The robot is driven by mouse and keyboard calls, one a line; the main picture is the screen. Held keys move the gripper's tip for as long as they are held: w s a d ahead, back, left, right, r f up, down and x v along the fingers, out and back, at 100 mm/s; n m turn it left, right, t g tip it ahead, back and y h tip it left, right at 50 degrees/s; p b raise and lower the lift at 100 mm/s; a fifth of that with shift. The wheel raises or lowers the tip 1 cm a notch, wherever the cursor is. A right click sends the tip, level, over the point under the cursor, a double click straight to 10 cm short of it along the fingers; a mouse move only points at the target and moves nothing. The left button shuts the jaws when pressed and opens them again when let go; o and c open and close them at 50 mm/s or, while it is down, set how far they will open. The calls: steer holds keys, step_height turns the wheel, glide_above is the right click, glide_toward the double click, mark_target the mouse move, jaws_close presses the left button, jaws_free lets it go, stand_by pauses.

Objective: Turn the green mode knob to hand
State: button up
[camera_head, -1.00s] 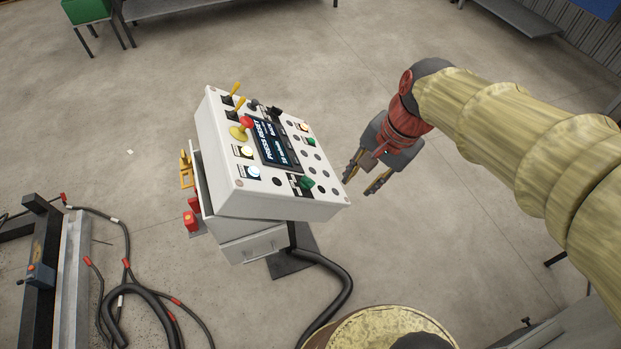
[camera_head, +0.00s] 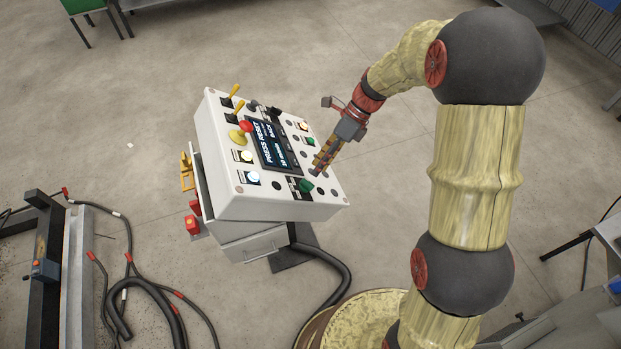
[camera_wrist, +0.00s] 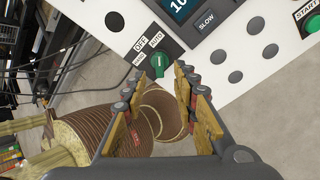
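The green mode knob (camera_head: 307,186) sits near the lower front edge of the white control panel (camera_head: 290,207). In the wrist view, the knob (camera_wrist: 160,64) is at upper middle, beside a black plate (camera_wrist: 146,50) lettered HAND, OFF and AUTO. Its white mark appears to point toward AUTO. My gripper (camera_head: 318,170) is over the panel, close to the knob in the head view. In the wrist view, my gripper (camera_wrist: 156,82) is open, with a finger on each side below the knob and nothing between them. I cannot tell whether a fingertip touches the panel.
The panel carries a screen (camera_head: 272,143), a red button (camera_head: 246,126), yellow levers (camera_head: 238,105), lit buttons and another green button (camera_head: 310,142). A black hose (camera_head: 330,264) runs from the pedestal. The floor behind the panel is clear.

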mark_target(309, 182)
steer(key=b+x, duration=0.1)
steer(key=x, duration=0.5)
steer(key=shift+s+f+b, duration=0.1)
steer(key=shift+f+b, duration=0.05)
steer(key=shift+b, duration=0.2)
steer(key=shift+c, duration=1)
jaws_close()
